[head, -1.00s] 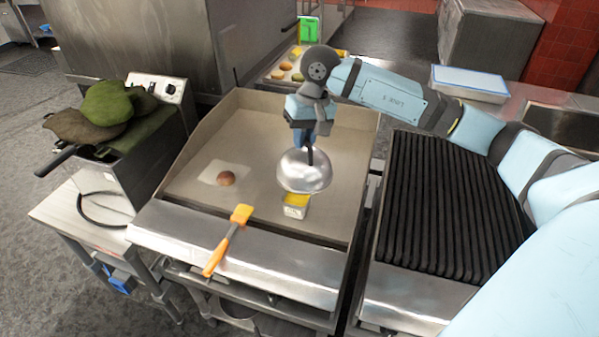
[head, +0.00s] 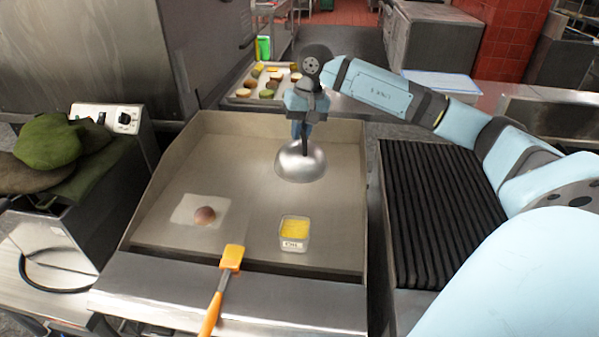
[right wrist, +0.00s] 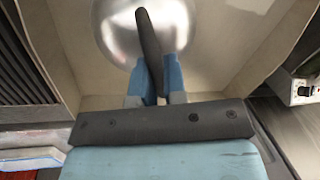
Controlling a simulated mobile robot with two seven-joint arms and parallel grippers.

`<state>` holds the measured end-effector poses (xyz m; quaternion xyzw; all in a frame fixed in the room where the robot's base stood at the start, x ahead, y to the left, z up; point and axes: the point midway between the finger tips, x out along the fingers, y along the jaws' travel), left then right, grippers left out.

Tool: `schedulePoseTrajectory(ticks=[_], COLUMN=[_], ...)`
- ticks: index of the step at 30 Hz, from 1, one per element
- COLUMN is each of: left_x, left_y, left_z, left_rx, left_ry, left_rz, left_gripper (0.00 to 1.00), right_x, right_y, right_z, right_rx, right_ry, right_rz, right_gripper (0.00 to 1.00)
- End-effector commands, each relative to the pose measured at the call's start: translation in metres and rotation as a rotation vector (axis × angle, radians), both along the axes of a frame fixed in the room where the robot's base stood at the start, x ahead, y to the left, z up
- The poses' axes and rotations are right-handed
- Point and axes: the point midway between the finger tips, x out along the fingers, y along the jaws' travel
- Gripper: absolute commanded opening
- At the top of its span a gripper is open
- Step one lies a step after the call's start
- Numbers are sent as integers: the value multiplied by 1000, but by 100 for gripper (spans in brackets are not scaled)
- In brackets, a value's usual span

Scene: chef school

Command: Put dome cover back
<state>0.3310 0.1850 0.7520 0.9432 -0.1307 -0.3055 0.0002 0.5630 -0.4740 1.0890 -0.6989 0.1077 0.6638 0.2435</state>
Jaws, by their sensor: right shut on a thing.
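The shiny metal dome cover (head: 301,166) is at the back right part of the flat griddle (head: 252,175). My right gripper (head: 304,136) is above the dome and shut on its dark upright handle. In the right wrist view the blue fingers (right wrist: 157,85) close on the dark handle in front of the silver dome (right wrist: 110,30). I cannot tell whether the dome's rim touches the griddle or hangs just above it. My left gripper is not in view.
A round brown patty (head: 205,215) lies on a pale square at the griddle's left. A ribbed grill (head: 436,205) is at right; a food tray (head: 238,98) stands behind.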

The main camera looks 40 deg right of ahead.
Motion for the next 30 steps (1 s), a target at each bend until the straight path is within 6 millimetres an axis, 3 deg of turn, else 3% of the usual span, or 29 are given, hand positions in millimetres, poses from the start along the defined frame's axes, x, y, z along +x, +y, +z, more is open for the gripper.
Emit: schedulePoseTrajectory(ticks=[3,9,16,22,30], left_x=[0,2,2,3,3], left_y=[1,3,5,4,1], left_z=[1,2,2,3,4], left_rx=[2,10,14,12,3], left_ry=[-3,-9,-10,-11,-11], left_rz=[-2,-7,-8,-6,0], left_gripper=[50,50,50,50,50], right_x=[-1,0,0,0,0], right_y=[1,1,1,1,1], right_z=[-34,-68,-85,-114,-118], right_rx=[2,2,1,1,1], right_ry=[5,1,0,2,-2], right_rz=[0,0,0,0,1], right_gripper=[0,0,0,0,0])
